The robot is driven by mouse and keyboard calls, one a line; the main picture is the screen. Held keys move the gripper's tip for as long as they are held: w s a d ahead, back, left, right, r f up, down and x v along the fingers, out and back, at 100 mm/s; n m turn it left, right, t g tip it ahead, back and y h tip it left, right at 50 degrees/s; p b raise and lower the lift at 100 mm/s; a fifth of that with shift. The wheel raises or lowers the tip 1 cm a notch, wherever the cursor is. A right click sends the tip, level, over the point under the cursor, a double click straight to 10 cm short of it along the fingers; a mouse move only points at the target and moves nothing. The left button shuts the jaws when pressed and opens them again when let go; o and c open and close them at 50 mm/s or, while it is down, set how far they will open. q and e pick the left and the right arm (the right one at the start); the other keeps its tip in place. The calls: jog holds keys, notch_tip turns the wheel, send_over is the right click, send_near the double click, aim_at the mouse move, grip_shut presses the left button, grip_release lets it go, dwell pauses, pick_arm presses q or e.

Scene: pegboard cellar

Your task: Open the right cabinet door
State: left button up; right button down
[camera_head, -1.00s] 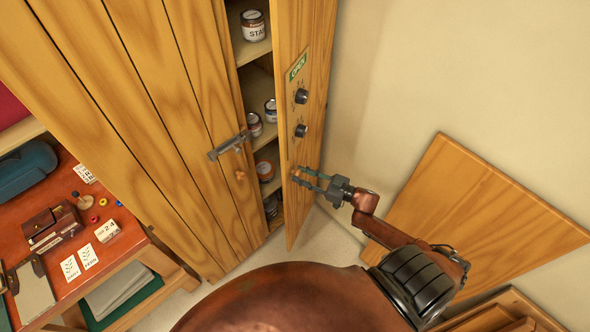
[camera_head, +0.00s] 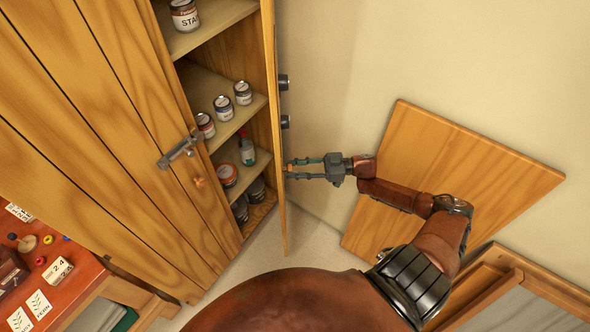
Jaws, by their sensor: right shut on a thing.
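The right cabinet door (camera_head: 269,100) stands open and shows nearly edge-on, with the shelves visible to its left. Two dark knobs stick out from its outer face on the right. My right gripper (camera_head: 289,169) reaches in from the right at the lower part of this door. Its fingers are shut on the door's handle, which is mostly hidden between them. The left cabinet door (camera_head: 130,130) is closed and carries a metal latch (camera_head: 179,150) and a small wooden knob (camera_head: 198,182). My left gripper is not in view.
Cans and a bottle (camera_head: 247,148) stand on the cabinet shelves (camera_head: 190,40). A wooden panel (camera_head: 450,180) leans by the wall at the right. A red-topped workbench (camera_head: 75,255) with small items is at the lower left. Bare wall lies right of the door.

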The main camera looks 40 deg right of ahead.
jog(key=c, duration=1.5)
grip_release()
notch_tip(320, 180, up, 10)
jog(key=shift+c, duration=0.2)
